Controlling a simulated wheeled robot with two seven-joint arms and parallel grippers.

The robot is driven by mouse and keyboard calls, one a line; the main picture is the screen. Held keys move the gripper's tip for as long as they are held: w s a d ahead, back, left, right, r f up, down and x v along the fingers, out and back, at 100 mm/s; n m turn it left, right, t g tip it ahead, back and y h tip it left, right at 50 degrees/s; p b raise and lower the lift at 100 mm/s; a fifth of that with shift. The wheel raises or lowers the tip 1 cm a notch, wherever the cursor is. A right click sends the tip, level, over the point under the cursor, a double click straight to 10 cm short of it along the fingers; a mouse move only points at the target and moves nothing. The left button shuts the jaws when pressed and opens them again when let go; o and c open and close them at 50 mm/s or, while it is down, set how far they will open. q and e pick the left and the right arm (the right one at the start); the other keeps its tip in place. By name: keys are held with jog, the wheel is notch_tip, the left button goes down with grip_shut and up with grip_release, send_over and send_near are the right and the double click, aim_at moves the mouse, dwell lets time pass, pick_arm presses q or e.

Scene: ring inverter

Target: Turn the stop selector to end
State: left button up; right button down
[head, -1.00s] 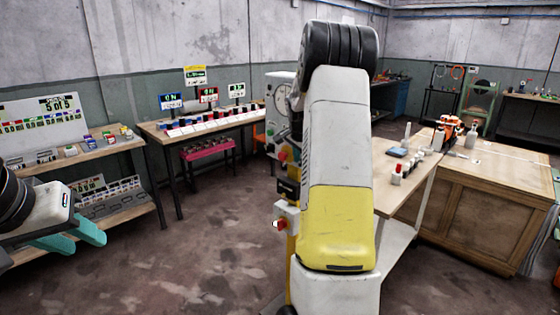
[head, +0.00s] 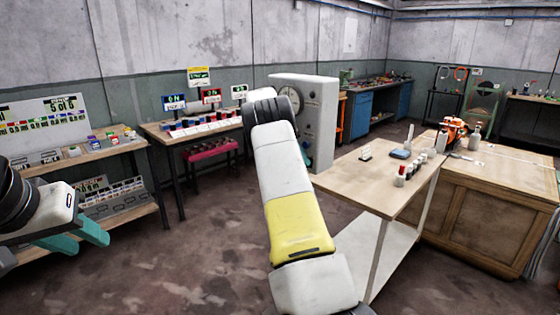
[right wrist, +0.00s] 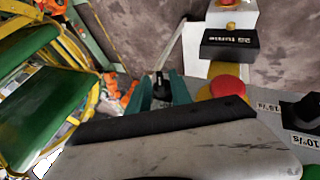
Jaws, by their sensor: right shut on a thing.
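In the right wrist view, my right gripper (right wrist: 161,97) has its two teal fingers on either side of a small black knob (right wrist: 161,88), shut on it. It looks like the stop selector, but its label and pointer setting cannot be read. The grey machine cabinet (head: 318,118) with a round dial (head: 291,98) stands behind my right arm in the head view. My left gripper (head: 89,242) is open and empty at the lower left, away from the machine.
In the right wrist view, a red button (right wrist: 227,86) sits just right of the fingers, near a black label plate (right wrist: 230,43). Another black knob (right wrist: 302,112) is farther right. A wooden table (head: 375,183) stands right of my arm. Open floor (head: 190,255) lies left.

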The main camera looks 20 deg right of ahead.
jog(key=shift+w+g, duration=0.1)
jog(key=shift+g, duration=0.2)
dwell(0.4)
jog(key=c, duration=1.5)
grip_release()
